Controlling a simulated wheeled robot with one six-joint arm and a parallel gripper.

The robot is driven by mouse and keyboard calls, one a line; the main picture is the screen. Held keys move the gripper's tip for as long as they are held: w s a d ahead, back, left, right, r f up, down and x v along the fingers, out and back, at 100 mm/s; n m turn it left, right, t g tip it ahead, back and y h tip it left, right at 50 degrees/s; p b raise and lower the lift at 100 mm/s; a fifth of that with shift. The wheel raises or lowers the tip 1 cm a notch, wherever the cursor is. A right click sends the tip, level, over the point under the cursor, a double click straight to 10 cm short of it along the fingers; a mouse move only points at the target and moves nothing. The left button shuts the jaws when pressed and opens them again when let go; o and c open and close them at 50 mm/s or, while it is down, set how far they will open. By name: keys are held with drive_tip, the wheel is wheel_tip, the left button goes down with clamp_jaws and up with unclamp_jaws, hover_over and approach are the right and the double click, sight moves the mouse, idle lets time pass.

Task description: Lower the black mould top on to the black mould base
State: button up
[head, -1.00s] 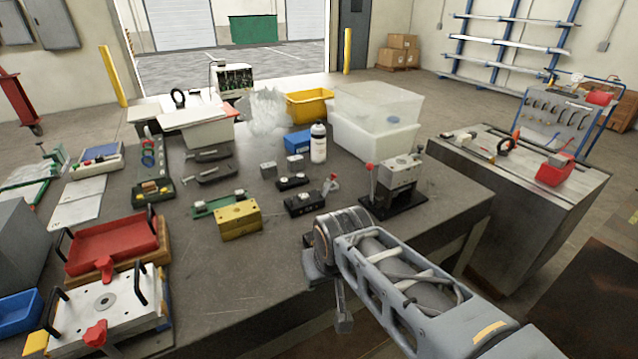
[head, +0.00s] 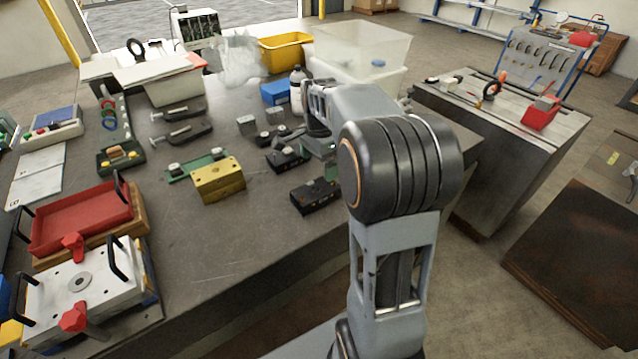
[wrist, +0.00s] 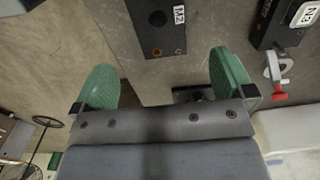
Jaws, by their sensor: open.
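A black block with holes in its top, seemingly the mould top (head: 316,193), lies on the bench near its front edge. A block tagged M2 (wrist: 155,28), probably the same one, is ahead of the fingers in the wrist view. In the head view my gripper (head: 328,165) is just behind the block, mostly hidden by my arm. A black block with pale round parts (head: 286,160) lies behind the mould top, and another black one (head: 268,138) behind that; I cannot tell which is the base.
A yellow block (head: 218,180) and a green base (head: 188,168) lie to the left. A red-tipped clamp (wrist: 278,90) is at right in the wrist view, by a block tagged N3 (wrist: 280,22). Clear boxes (head: 360,60) stand behind. The bench front left of my arm is clear.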

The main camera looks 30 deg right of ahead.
sight(319, 187)
wheel_tip(319, 187, down, 10)
drive_tip(key=shift+f, duration=0.1)
idle(0.4)
drive_tip(key=c, duration=1.5)
drive_tip(key=shift+o, duration=0.2)
drive_tip(key=shift+r, duration=0.3)
drive_tip(key=shift+r+p, duration=1.25)
drive_tip(key=shift+r, duration=0.05)
drive_tip(key=shift+a, duration=0.1)
